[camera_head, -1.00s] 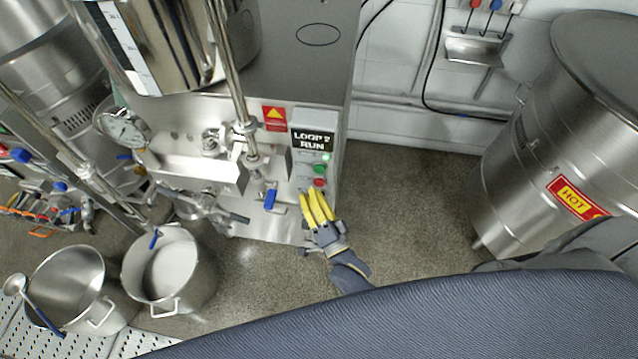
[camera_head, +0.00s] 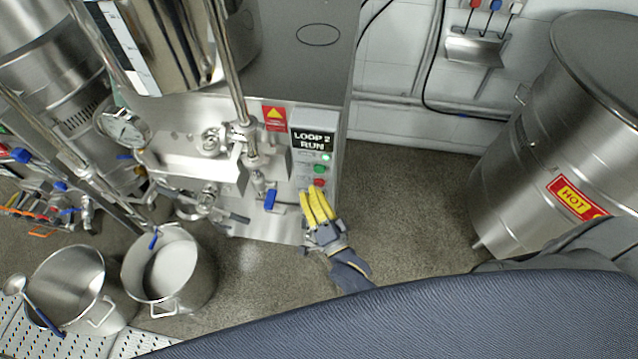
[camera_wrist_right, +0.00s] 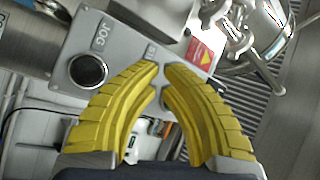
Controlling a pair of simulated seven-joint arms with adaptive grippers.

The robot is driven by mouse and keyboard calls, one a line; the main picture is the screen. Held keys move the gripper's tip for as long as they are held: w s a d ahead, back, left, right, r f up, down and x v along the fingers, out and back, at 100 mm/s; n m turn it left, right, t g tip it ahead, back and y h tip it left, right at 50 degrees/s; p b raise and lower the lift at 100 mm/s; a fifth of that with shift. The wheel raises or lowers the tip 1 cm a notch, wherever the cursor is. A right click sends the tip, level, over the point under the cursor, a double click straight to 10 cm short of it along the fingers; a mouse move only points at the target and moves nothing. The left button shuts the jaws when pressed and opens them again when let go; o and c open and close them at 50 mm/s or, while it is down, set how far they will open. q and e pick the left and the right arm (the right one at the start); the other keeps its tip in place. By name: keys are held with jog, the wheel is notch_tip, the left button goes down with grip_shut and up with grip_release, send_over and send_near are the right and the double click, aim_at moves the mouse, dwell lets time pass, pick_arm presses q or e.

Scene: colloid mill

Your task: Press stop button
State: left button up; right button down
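The control panel (camera_head: 313,165) is on the front of the steel machine, under a display reading LOOP 2 RUN (camera_head: 313,141). A red button (camera_head: 319,182) sits below a green one (camera_head: 320,169). My right gripper (camera_head: 314,192) has yellow fingers, their tips just below the red button in the head view; contact cannot be told. In the right wrist view the gripper (camera_wrist_right: 165,67) is empty, its fingertips drawn together with a narrow gap. A black button (camera_wrist_right: 88,70) labelled JOG is left of the fingers. A label beside the tips is partly hidden. My left gripper is out of view.
A blue-handled valve (camera_head: 270,200) and steel piping stand left of the panel. Two steel pots (camera_head: 165,270) (camera_head: 72,283) are at lower left. A steel drum marked HOT (camera_head: 545,135) is at right. The floor between machine and drum is clear.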

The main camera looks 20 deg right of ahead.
jog(key=shift+w+d, duration=0.35)
jog(key=shift+w, duration=0.35)
dwell(1.0)
jog(key=shift+s, duration=0.15)
jog(key=shift+s+a, duration=0.4)
jog(key=shift+s, duration=0.35)
dwell(0.3)
jog(key=shift+s+a, duration=0.35)
jog(key=shift+s, duration=0.4)
jog(key=shift+s+a, duration=0.4)
jog(key=shift+s, duration=0.3)
jog(key=shift+s+a, duration=0.35)
jog(key=shift+s, duration=0.4)
